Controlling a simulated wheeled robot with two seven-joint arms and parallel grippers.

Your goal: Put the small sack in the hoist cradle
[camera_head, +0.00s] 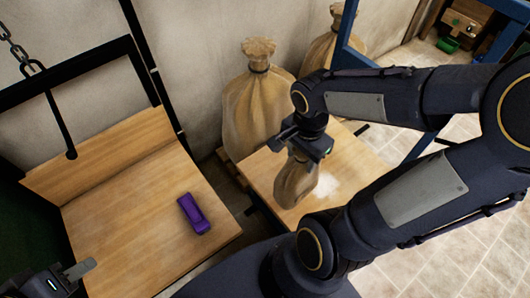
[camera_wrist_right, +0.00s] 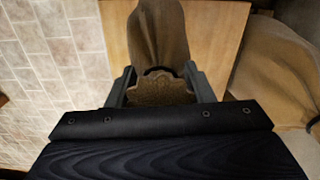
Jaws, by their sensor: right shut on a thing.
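The small brown sack (camera_head: 295,184) is at the wooden table, with my right gripper (camera_head: 303,150) above it, shut on its tied neck. In the right wrist view the sack (camera_wrist_right: 158,35) hangs out beyond the fingers (camera_wrist_right: 162,88), its gathered top between them. I cannot tell whether its bottom touches the table. The hoist cradle (camera_head: 130,225) is a wooden platform with a back board and black frame at the left; a chain and hook hang at its upper left. My left gripper (camera_head: 62,280) is at the bottom left, over the cradle's near corner; its opening is unclear.
A purple object (camera_head: 194,213) lies on the cradle's right part; the rest of its floor is clear. The table (camera_head: 262,170) bears a white powder patch (camera_head: 327,184). Large tied sacks (camera_head: 258,100) stand behind it. A blue frame (camera_head: 348,35) rises at the back right.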

